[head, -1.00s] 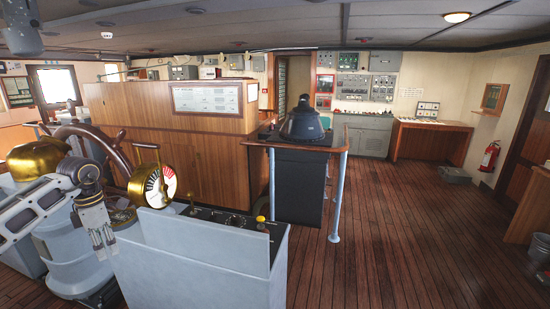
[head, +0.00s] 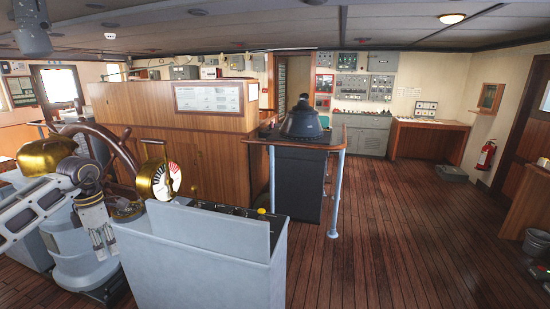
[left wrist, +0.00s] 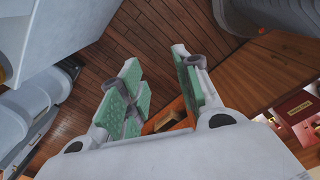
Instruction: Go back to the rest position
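My left arm comes in from the left in the head view, passing in front of the brass binnacle and the wheel. Its gripper (head: 104,238) hangs down to the left of the grey console (head: 190,275), fingers pointing downward. In the left wrist view the two green-padded fingers (left wrist: 160,85) stand apart with a gap between them. Nothing is seen held there; plank floor shows beyond. My right gripper is not in view.
A flat grey panel (head: 215,230) stands at the console's top, covering most of its levers. The ship's wheel (head: 118,150) and engine telegraph (head: 160,180) are close to my left arm. A railed pedestal (head: 298,185) stands behind.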

